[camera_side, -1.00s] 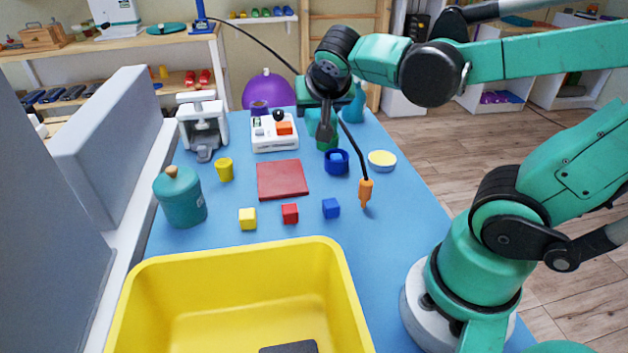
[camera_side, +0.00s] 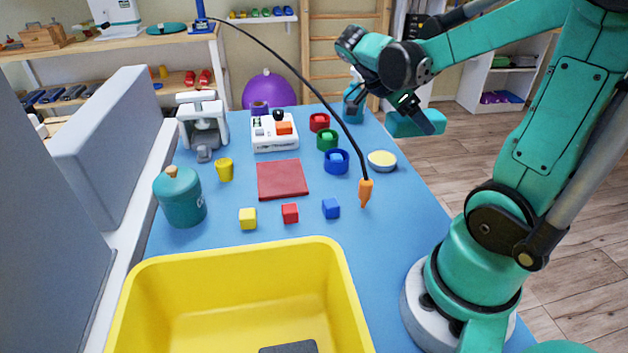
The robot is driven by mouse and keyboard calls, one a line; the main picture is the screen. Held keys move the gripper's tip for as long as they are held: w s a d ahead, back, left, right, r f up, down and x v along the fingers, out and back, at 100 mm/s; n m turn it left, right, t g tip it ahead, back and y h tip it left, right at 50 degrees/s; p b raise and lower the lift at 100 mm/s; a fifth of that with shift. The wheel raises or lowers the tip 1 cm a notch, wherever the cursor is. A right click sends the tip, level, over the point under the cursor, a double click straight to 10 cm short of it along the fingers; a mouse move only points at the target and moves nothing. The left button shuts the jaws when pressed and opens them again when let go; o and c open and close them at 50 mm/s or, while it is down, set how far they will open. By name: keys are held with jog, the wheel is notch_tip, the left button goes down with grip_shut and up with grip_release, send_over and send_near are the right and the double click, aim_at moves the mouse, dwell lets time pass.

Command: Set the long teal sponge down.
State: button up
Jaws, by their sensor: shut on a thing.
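The long teal sponge (camera_side: 402,125) is a block held in the air, lying roughly level, at the right of the table's far part. In the picture it appears past the right edge of the blue table top, against the wooden floor. My gripper (camera_side: 422,113) points down and to the right, with its dark fingers shut on the sponge. One finger crosses the front of the sponge; the other is largely hidden. The sponge's exact height cannot be told.
The blue table top (camera_side: 395,226) holds a red mat (camera_side: 282,180), several small cubes and cups, a pale yellow dish (camera_side: 382,161) and a teal jar (camera_side: 180,197). A yellow bin (camera_side: 340,287) stands in front. An orange-tipped cable (camera_side: 366,190) hangs over the table.

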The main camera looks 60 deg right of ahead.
notch_tip(320, 180, down, 12)
jog(key=shift+f, duration=0.1)
dwell(0.5)
jog(key=o, duration=1.2)
jog(key=shift+o, duration=0.2)
jog(key=v, duration=1.2)
jog(key=w+a+r+n+t+y, duration=0.1)
jog(key=a+n+t, duration=0.5)
jog(key=n, duration=0.7)
jog(key=w+a+r+n+t+y, duration=0.1)
jog(key=w+a+n+t+y, duration=0.2)
jog(key=n, duration=1.1)
jog(key=a+t+y, duration=0.2)
jog(key=a+t, duration=0.2)
jog(key=shift+r+t, duration=0.25)
jog(key=shift+t, duration=0.05)
